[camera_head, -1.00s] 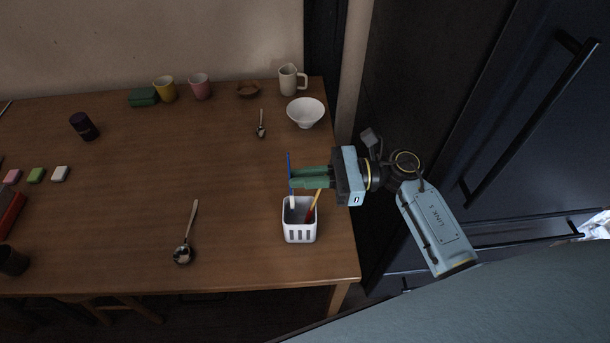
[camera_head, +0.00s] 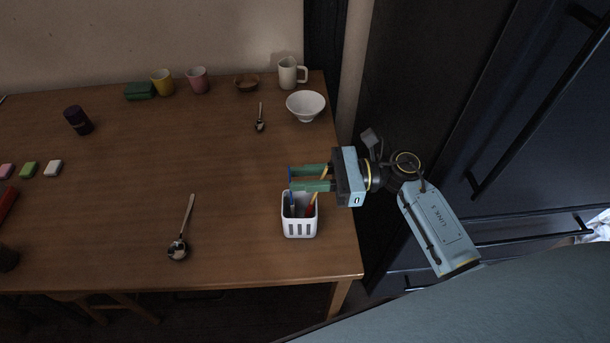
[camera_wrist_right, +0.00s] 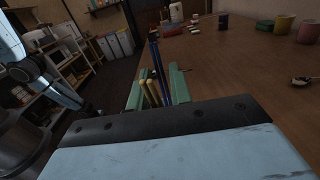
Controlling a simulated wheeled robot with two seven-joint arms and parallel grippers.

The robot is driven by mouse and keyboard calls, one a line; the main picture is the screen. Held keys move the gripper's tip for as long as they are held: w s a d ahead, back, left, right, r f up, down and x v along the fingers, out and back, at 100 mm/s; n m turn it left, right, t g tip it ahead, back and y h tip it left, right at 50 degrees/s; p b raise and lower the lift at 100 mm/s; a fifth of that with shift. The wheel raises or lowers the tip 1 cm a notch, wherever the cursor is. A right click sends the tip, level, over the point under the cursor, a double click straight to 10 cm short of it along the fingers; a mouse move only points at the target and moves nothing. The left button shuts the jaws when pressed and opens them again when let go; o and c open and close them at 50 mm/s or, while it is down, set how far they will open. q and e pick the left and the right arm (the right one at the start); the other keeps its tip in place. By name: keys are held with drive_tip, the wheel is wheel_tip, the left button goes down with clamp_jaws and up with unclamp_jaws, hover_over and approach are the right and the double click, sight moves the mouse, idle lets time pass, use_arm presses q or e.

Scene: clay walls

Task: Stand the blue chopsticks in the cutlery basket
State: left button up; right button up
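The white cutlery basket (camera_head: 299,228) stands upright near the table's front right corner. The blue chopsticks (camera_head: 291,199) stand nearly upright, their lower part inside the basket and their tops by my right fingertips. In the right wrist view the blue chopsticks (camera_wrist_right: 161,66) rise between the fingers. My right gripper (camera_head: 291,178) is just above the basket, its green fingers apart on either side of the chopsticks; it also shows open in the right wrist view (camera_wrist_right: 157,78). Whether a finger touches them is unclear. My left gripper is not in view.
A white bowl (camera_head: 305,105) and a pitcher (camera_head: 288,73) stand at the back right. The table's middle is clear.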

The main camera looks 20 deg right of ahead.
drive_tip(key=shift+o, duration=1.2)
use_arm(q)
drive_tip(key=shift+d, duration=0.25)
